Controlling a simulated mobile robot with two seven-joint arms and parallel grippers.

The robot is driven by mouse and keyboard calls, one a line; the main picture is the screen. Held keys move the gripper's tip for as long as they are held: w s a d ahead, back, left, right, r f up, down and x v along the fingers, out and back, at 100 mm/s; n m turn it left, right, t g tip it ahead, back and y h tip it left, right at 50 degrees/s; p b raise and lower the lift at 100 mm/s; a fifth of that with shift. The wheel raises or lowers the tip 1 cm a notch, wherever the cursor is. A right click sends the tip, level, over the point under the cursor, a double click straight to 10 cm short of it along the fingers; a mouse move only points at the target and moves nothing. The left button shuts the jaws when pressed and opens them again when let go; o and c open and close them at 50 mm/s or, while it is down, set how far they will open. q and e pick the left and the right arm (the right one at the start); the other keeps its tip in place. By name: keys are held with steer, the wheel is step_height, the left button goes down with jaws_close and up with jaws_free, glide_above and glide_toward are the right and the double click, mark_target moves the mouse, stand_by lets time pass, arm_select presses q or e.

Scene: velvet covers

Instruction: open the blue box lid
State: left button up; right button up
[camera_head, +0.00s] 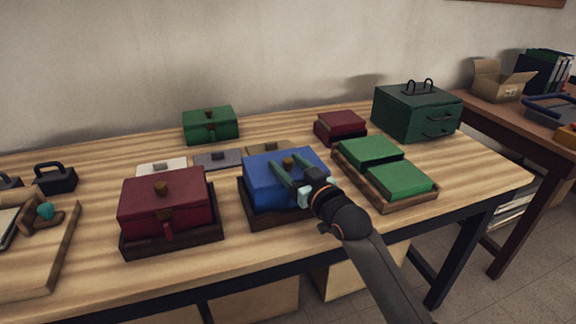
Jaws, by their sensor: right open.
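The blue box (262,191) sits in a dark wooden tray (248,217) near the front middle of the table. Its blue lid (265,164) is down and has a small brown knob (288,161) on top. My right gripper (288,173) is open, with its two greenish fingers over the right part of the lid, just in front of the knob. I cannot tell whether the fingers touch the lid. The gripper and wrist hide the box's front right part. My left gripper is not in view.
A red box (160,200) in a tray stands left of the blue box. A tray with two green blocks (400,179) is close on the right. Behind are a green box (210,124), a small red box (341,125) and a dark green case (415,112). Bare table (480,178) lies at the right.

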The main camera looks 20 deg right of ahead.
steer(key=shift+w+a, duration=0.1)
steer(key=shift+w, duration=0.05)
jaws_close()
stand_by(0.4)
stand_by(1.0)
